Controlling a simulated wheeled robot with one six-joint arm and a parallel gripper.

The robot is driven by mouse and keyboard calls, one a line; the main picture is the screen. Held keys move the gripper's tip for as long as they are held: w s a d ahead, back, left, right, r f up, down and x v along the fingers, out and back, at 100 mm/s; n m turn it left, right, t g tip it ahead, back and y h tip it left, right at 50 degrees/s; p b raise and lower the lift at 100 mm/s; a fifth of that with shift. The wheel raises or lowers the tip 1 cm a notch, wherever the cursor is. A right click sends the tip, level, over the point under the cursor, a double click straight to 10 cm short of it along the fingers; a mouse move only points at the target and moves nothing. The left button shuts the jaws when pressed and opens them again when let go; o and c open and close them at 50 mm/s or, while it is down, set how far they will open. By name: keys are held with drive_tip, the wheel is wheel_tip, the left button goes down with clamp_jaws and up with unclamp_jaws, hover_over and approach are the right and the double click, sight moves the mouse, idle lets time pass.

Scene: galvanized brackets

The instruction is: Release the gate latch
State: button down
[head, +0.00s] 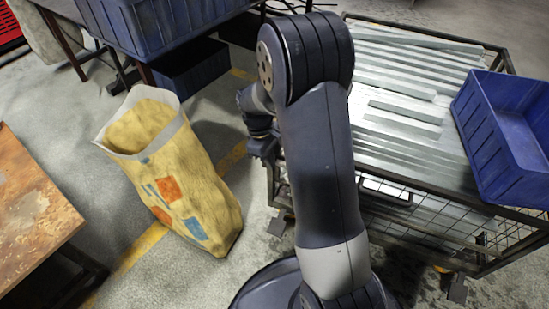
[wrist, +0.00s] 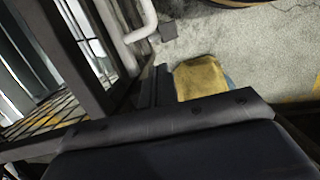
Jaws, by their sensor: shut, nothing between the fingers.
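The wire-mesh cage (head: 505,262) stands at the right in the head view, loaded with pale galvanized brackets (head: 405,75). My gripper (head: 264,150) is beside the cage's left side, partly hidden by my arm. It is shut and empty. In the wrist view the gripper's dark body fills the bottom, with the cage's dark frame (wrist: 85,55) close at the left. A pale bent bar (wrist: 145,22) shows beside that frame, possibly the latch handle; its contact with my gripper is unclear.
An open yellow bag (head: 185,185) stands on the floor left of my arm; it also shows in the wrist view (wrist: 200,78). A blue bin (head: 505,135) rests on the cage's right side. A rusty-topped table (head: 35,210) is at the left. Floor between bag and cage is narrow.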

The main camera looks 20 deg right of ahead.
drive_tip(key=p+v, duration=0.3)
drive_tip(key=v, duration=0.6)
drive_tip(key=shift+r, duration=0.4)
drive_tip(key=shift+s, duration=0.1)
